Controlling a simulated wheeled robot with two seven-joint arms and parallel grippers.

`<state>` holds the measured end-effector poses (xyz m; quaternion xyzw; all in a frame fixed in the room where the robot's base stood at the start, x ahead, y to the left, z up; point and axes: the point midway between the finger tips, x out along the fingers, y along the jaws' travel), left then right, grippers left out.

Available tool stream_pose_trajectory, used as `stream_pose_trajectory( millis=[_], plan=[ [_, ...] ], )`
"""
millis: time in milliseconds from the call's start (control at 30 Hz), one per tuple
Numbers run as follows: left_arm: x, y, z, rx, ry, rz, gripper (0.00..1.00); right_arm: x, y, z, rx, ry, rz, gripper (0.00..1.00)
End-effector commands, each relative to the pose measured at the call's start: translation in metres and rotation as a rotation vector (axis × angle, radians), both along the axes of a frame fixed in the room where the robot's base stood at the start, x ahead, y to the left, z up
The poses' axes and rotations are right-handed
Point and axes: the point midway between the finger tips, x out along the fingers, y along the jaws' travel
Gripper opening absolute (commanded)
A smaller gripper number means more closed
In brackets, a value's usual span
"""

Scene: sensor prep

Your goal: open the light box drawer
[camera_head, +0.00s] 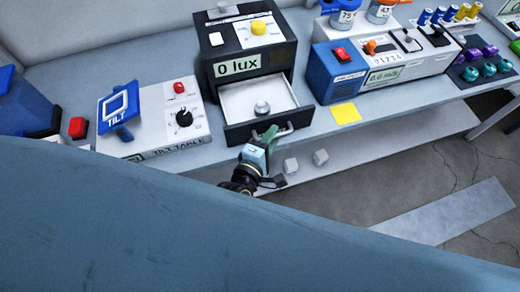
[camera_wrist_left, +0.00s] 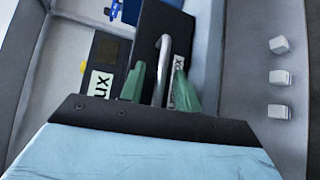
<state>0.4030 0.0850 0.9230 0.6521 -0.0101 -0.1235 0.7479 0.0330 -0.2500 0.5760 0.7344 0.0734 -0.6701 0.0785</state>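The dark light box (camera_head: 245,45) with the "0 lux" label stands on the bench in the head view. Its drawer (camera_head: 236,103) is pulled out toward me, and its pale inside with a small metal knob (camera_head: 262,107) shows. The drawer front carries a grey bar handle (camera_head: 287,130). My left gripper (camera_head: 268,138) is at this handle. In the left wrist view the handle (camera_wrist_left: 164,60) lies between the two green fingers (camera_wrist_left: 160,85), with narrow gaps beside it, so the gripper looks open around it. My right gripper is in neither view.
A tilt table unit (camera_head: 155,120) stands left of the box; a blue device (camera_head: 337,72) and a yellow note (camera_head: 345,113) are on its right. Small pale cubes (camera_head: 320,157) lie on a lower shelf beyond my gripper. A large blue surface fills the lower head view.

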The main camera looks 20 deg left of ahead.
Motion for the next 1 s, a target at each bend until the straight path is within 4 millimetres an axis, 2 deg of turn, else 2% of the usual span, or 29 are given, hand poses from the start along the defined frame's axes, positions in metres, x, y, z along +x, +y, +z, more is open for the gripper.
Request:
stream_pose_trajectory(
  millis=[400, 533, 700, 1000],
  plan=[
    [-0.085, 0.017, 0.011, 0.002, 0.004, -0.002, 0.32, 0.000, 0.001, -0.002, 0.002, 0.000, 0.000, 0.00],
    [-0.106, 0.021, 0.015, 0.002, 0.004, -0.002, 0.32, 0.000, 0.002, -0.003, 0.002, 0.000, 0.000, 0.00],
    [-0.119, 0.024, 0.018, 0.000, 0.001, -0.001, 0.32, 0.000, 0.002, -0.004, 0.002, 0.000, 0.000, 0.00],
    [-0.122, 0.025, 0.018, 0.000, 0.000, -0.001, 0.32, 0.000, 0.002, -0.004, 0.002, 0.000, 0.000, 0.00]
  ],
)
